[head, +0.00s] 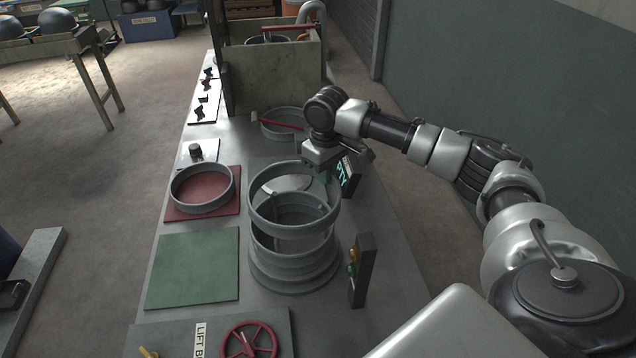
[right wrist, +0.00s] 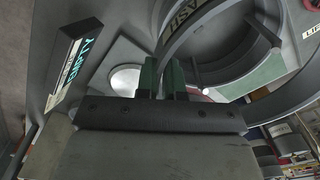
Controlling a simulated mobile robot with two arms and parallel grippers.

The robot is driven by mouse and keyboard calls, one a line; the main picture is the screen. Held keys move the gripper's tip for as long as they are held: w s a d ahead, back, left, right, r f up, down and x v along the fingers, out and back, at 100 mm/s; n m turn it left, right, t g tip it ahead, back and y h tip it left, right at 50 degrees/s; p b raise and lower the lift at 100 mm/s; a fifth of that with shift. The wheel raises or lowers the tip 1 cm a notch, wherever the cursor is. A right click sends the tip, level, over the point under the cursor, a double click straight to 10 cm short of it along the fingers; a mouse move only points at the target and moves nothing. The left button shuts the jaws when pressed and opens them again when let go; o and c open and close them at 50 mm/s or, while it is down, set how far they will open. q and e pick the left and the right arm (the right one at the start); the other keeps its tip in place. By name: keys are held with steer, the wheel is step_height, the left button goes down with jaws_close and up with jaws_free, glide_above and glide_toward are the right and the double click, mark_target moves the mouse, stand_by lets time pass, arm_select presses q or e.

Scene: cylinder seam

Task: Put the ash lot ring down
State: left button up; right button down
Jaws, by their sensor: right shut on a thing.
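My right gripper (head: 325,173) is shut on a grey ring (head: 254,208), holding its right-hand wall. In the right wrist view, my fingers (right wrist: 165,75) have green pads, and a label reading ASH shows on the curved ring wall (right wrist: 185,14). The ring looks level and hangs above a grey stepped cylinder stand (head: 293,276). The stand's upper part shows through and below the ring. A small gap seems to show between them, but I cannot tell the exact clearance. My left gripper is out of view.
Another grey ring (head: 203,205) lies on a red mat (head: 228,212). A green mat (head: 193,268) is bare. A dark post (head: 363,268) with coloured knobs stands right of the stand. A red handwheel (head: 250,338) is at the front. A ring with a red bar (head: 281,122) lies behind, before a crate (head: 270,68).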

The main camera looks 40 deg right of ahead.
mark_target(320, 200)
steer(key=f, duration=0.2)
steer(key=w+f+p, duration=0.1)
steer(key=f, duration=0.1)
steer(key=shift+a, duration=0.3)
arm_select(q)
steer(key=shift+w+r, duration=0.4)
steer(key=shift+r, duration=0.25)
arm_select(e)
steer(key=shift+f, duration=0.35)
steer(key=shift+f, duration=0.1)
steer(key=shift+f, duration=0.5)
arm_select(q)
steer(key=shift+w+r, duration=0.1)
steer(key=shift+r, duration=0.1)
arm_select(e)
steer(key=c, duration=1.3)
jaws_free()
steer(key=shift+o, duration=0.2)
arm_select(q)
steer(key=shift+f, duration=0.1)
arm_select(e)
steer(key=shift+r, duration=0.1)
